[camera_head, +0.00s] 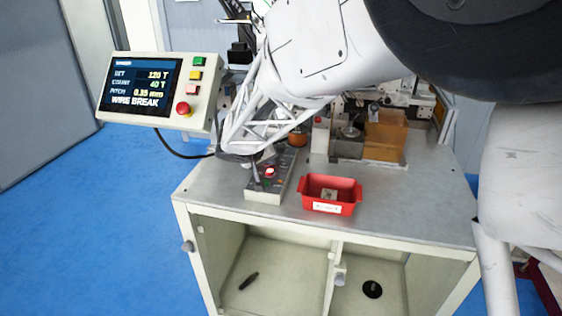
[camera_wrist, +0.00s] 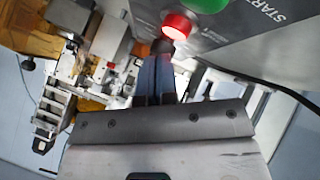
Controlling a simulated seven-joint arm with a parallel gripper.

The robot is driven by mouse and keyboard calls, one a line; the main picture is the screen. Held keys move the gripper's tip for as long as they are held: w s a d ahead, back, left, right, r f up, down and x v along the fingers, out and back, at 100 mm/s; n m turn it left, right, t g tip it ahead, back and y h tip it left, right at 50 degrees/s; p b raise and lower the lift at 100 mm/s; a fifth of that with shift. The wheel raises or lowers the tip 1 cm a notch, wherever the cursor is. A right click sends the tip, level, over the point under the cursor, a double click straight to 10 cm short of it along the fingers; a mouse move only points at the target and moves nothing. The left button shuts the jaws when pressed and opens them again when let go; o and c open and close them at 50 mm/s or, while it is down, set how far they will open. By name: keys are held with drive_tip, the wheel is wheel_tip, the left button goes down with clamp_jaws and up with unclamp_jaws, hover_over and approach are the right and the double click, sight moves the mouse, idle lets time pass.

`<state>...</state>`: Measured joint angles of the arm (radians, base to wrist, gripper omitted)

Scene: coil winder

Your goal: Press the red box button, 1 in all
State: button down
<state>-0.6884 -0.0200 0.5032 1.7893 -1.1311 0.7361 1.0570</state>
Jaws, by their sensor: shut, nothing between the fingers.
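The grey button box (camera_head: 264,197) stands on the table left of the red bin. Its red button (camera_head: 270,172) glows on the top face. In the wrist view the red button (camera_wrist: 177,25) is lit, next to a large green button and the lettering START. My gripper (camera_wrist: 160,50) is shut and empty. Its dark fingertips are right beside the red button in the wrist view; I cannot tell whether they touch it. In the head view my gripper (camera_head: 256,172) is over the box, partly hidden by my arm.
A red bin (camera_head: 340,208) holding a small part stands right of the box. A control panel (camera_head: 205,95) reading WIRE BREAK, with its own red button (camera_head: 183,108), is at left. Winder machinery (camera_head: 385,135) stands behind. The table's front right is clear.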

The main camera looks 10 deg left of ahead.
sight(268, 170)
drive_tip(key=shift+f, duration=0.8)
idle(1.2)
drive_tip(key=shift+r, duration=0.8)
drive_tip(key=shift+r, duration=0.1)
drive_tip(key=shift+r, duration=2.4)
